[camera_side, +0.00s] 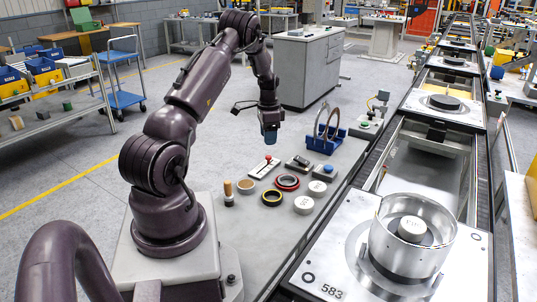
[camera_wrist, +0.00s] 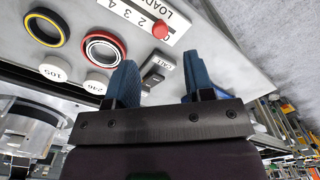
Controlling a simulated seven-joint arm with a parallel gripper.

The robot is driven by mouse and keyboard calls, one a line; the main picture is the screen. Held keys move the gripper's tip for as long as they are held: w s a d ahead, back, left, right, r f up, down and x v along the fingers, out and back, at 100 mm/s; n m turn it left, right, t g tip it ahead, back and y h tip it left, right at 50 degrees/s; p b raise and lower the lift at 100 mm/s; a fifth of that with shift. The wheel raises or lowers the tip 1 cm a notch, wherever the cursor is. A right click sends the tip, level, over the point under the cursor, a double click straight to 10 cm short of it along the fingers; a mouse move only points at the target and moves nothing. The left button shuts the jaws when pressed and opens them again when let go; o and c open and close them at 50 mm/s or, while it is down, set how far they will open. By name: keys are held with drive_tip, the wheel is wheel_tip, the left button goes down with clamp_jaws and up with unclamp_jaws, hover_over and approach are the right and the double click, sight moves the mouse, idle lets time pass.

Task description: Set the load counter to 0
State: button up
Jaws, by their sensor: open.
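The load counter (camera_side: 264,168) is a pale slide plate with a red knob (camera_side: 268,158), lying on the grey bench beside the conveyor. In the wrist view the counter (camera_wrist: 128,13) is cut off by the top edge, with LOAD lettering and several digits. Its red knob (camera_wrist: 160,30) sits near the plate's end in view; I cannot tell which digit it marks. My gripper (camera_side: 270,138) hangs above the bench, behind the counter in the side view. In the wrist view my gripper (camera_wrist: 162,82) has its blue fingers apart, with nothing held and the knob beyond the tips.
A dark CALL switch (camera_side: 298,164) stands right of the counter. Rings (camera_side: 287,182), a white weight (camera_side: 303,205) and a wooden-handled stamp (camera_side: 228,193) lie nearby. A blue rack (camera_side: 326,141) with upright rings stands behind. The conveyor carries a pallet with a metal drum (camera_side: 412,250).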

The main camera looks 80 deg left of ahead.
sight(269, 156)
wheel_tip(269, 156, down, 7)
drive_tip(key=shift+f, duration=0.1)
idle(0.3)
drive_tip(key=shift+a, duration=0.1)
clamp_jaws()
